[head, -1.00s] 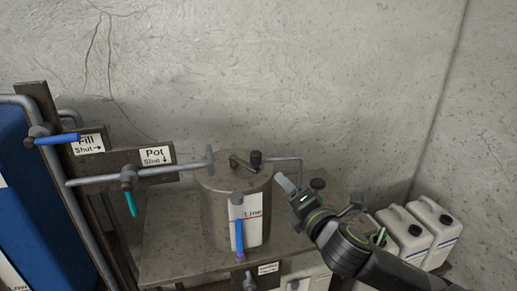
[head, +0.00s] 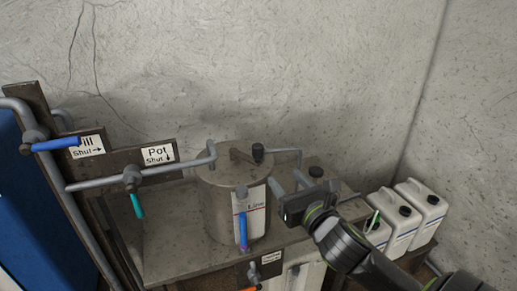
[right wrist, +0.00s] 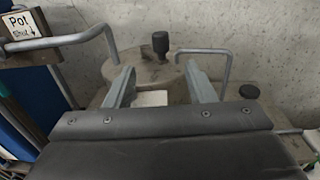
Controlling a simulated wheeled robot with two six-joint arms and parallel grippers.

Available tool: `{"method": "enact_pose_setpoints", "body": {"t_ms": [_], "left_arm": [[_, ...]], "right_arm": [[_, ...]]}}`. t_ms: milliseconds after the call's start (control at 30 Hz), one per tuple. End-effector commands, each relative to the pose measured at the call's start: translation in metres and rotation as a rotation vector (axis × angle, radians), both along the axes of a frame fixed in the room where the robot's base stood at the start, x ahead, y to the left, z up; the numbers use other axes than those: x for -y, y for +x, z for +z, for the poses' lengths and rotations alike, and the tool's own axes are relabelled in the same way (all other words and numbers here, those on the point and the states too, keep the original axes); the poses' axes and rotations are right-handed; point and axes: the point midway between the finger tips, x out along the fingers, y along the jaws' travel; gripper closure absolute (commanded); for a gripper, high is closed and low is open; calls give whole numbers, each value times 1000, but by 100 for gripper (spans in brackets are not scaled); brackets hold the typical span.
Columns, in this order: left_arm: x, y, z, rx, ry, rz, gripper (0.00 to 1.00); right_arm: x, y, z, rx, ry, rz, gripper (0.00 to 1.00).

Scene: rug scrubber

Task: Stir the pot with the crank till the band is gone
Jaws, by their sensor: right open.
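The metal pot (head: 222,205) stands on the bench with a flat lid. The crank (head: 243,156) lies across the lid, a short bar with a dark upright knob (head: 258,152) at its right end; the knob also shows in the right wrist view (right wrist: 160,43). A white label with a line and a blue tube (head: 243,230) is on the pot's front. No band can be made out. My right gripper (head: 286,183) is open and empty, just right of the pot; in the right wrist view its fingers (right wrist: 162,82) point toward the pot and knob. My left gripper is out of view.
The Pot valve (head: 131,179) with a teal handle and the Fill valve (head: 45,143) with a blue handle sit at left. A bent pipe (head: 285,153) reaches behind the pot. White jugs (head: 423,210) stand at right.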

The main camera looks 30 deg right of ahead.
Motion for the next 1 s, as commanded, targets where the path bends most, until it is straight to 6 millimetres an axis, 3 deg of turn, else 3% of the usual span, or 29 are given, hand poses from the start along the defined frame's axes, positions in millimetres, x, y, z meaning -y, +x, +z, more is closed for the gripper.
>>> {"method": "enact_pose_setpoints", "body": {"t_ms": [33,400,667,700,1000], "left_arm": [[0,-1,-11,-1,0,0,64],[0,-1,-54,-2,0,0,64],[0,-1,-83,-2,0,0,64],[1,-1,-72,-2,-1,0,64],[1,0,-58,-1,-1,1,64]], "right_arm": [[0,3,-4,4,-3,2,51],[4,24,-4,4,-5,-2,51],[10,53,-4,4,-3,-3,51],[12,61,2,0,3,-5,51],[20,114,3,-1,4,-3,51]]}}
